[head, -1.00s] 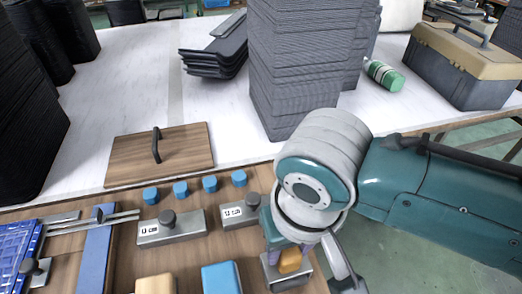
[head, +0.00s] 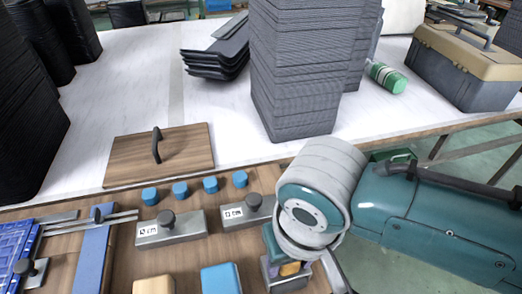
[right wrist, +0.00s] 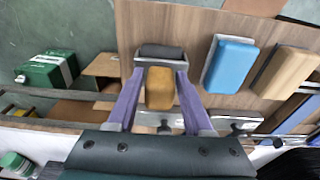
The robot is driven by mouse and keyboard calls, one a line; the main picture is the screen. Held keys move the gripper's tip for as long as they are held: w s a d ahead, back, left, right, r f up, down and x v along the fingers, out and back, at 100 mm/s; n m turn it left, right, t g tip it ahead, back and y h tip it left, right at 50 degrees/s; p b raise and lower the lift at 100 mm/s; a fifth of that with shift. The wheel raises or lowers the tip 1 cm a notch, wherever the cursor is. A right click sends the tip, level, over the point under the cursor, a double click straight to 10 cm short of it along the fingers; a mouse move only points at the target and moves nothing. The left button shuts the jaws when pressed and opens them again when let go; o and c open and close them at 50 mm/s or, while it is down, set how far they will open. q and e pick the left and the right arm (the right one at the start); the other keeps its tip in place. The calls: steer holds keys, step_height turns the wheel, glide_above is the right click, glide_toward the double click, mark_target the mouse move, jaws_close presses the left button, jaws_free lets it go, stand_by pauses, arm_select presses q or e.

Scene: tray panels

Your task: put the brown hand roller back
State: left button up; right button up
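The brown hand roller (right wrist: 160,88) has an orange-brown block and, at its far end in the right wrist view, a dark cylinder in a grey frame. In the head view its block (head: 290,268) shows in part under my right wrist, low above the wooden board. My right gripper (right wrist: 160,75) has purple fingers, one on each side of the block. Their tips are close to its sides. Whether they press on it cannot be made out. My right gripper (head: 289,266) is mostly hidden by the wrist in the head view. My left gripper is not in view.
A blue block (head: 221,279) and a tan block (head: 154,285) lie left of the roller. Two grey knobbed blocks (head: 170,232) and several blue cylinders (head: 180,189) stand behind. A wooden lid with a handle (head: 185,160), a tall dark stack (head: 292,80) and a toolbox (head: 465,75) are farther back.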

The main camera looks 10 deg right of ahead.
mark_target(290, 278)
steer(key=shift+o, duration=1.4)
steer(key=shift+w, duration=0.15)
steer(key=shift+r, duration=0.1)
steer(key=shift+r, duration=0.1)
steer(key=shift+r+p, duration=0.3)
steer(key=shift+r, duration=0.05)
step_height(290, 278, up, 12)
steer(key=s+p, duration=0.1)
steer(key=p, duration=0.3)
steer(key=s+d+r+n+t, duration=0.1)
steer(key=s+d+r+t, duration=0.1)
steer(key=s+d, duration=0.7)
steer(key=shift+s+d+r+n, duration=0.15)
steer(key=shift+s+r+n, duration=0.15)
steer(key=shift+s+r, duration=0.6)
steer(key=shift+s+f, duration=0.2)
steer(key=shift+f, duration=0.1)
